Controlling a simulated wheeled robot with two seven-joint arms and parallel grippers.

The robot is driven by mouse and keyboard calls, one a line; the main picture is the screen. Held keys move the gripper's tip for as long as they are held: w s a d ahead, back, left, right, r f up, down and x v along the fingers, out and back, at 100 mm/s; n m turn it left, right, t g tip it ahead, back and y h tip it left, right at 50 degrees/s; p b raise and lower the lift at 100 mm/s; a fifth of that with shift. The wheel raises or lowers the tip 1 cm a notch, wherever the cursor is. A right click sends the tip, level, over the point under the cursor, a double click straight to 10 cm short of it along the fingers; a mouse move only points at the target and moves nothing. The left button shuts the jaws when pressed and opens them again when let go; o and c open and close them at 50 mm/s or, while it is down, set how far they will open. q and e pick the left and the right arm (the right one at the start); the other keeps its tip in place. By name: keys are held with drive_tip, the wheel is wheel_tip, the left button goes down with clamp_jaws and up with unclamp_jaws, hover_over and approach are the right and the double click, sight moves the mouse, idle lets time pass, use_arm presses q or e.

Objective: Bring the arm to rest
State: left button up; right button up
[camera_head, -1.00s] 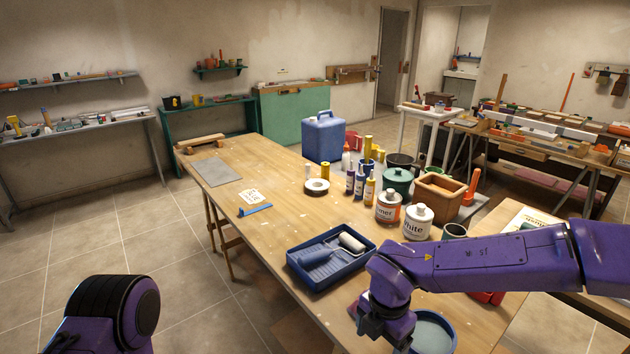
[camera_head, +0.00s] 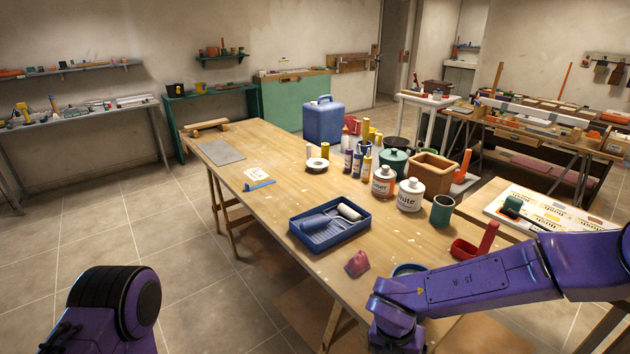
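My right arm (camera_head: 480,284) is purple and reaches in from the right over the near right corner of the wooden table (camera_head: 300,192). Its wrist (camera_head: 393,312) hangs at the bottom of the view, and its fingers are out of sight below the frame. It partly hides a blue round container (camera_head: 408,269) on the table. My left arm (camera_head: 118,295) shows only as a purple and black link at the bottom left. The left gripper is not in the picture.
A blue paint tray (camera_head: 330,233) with rollers, a pink crumpled thing (camera_head: 357,263), paint cans (camera_head: 410,194), a green cup (camera_head: 442,210) and a red scoop (camera_head: 474,243) stand near the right arm. The floor (camera_head: 180,265) left of the table is clear.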

drive_tip(key=s+d+f+n+t+h+b, duration=0.1)
drive_tip(key=s+d+f+n+h+b, duration=0.1)
drive_tip(key=s+d+f+n, duration=0.5)
drive_tip(key=s+d+f+n+t+h+b, duration=0.2)
drive_tip(key=s+d+f+n+b, duration=0.15)
drive_tip(key=f+n, duration=0.75)
drive_tip(key=s+d+f+n+y, duration=0.1)
drive_tip(key=s+f+n, duration=0.2)
drive_tip(key=s+n, duration=0.2)
drive_tip(key=s+d+f+n+y+b, duration=0.1)
drive_tip(key=s+n, duration=0.4)
drive_tip(key=n, duration=0.5)
wheel_tip(320, 180, down, 3)
drive_tip(key=shift+s+d+r+y, duration=0.15)
drive_tip(key=shift+s+d+y, duration=0.15)
drive_tip(key=shift+d+y, duration=0.15)
